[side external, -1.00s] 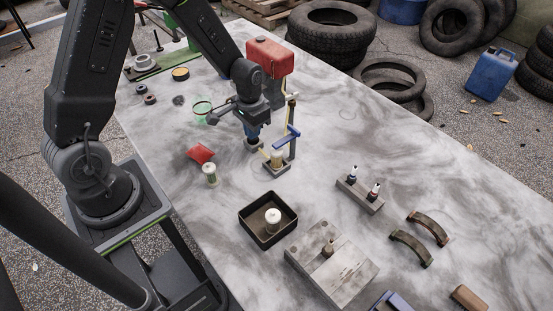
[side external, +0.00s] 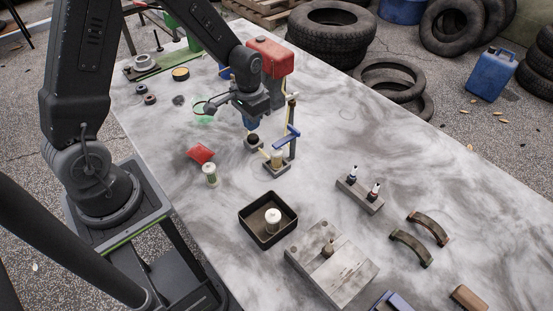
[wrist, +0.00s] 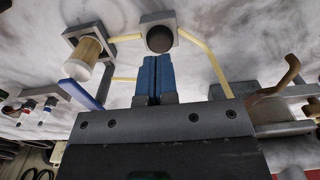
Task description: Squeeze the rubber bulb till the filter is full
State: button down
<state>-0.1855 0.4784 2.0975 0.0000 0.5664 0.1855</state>
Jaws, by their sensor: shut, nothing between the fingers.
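The dark rubber bulb (side external: 253,139) sits in a small grey holder on the bench, and shows as a dark round top in the wrist view (wrist: 159,39). My gripper (side external: 251,126) is just above the bulb, apart from it. Its blue fingers (wrist: 155,66) are shut together with nothing between them. The filter (side external: 277,158), a clear cup with a tan inside and a pale end, stands on a grey stand to the right of the bulb. In the wrist view the filter (wrist: 85,52) looks amber; I cannot tell its fill level. Yellow hose (wrist: 208,62) runs from the bulb holder.
A red tank (side external: 270,57) stands behind my gripper. A post with a blue lever (side external: 286,137) rises close to the filter. A red cloth (side external: 200,153), a second filter (side external: 210,174) and a black tray (side external: 268,239) lie nearer.

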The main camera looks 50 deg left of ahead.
jog(key=shift+r, duration=2.25)
jog(key=shift+r, duration=0.1)
jog(key=s+d+r+t, duration=0.2)
jog(key=s+d+r, duration=0.1)
jog(key=s+r, duration=0.5)
jog(key=s+d+r+t, duration=0.3)
jog(key=s+d+r, duration=0.1)
jog(key=s+r, duration=0.4)
jog(key=shift+s+r+t, duration=0.3)
jog(key=shift+s+r, duration=0.05)
jog(key=shift+r, duration=0.7)
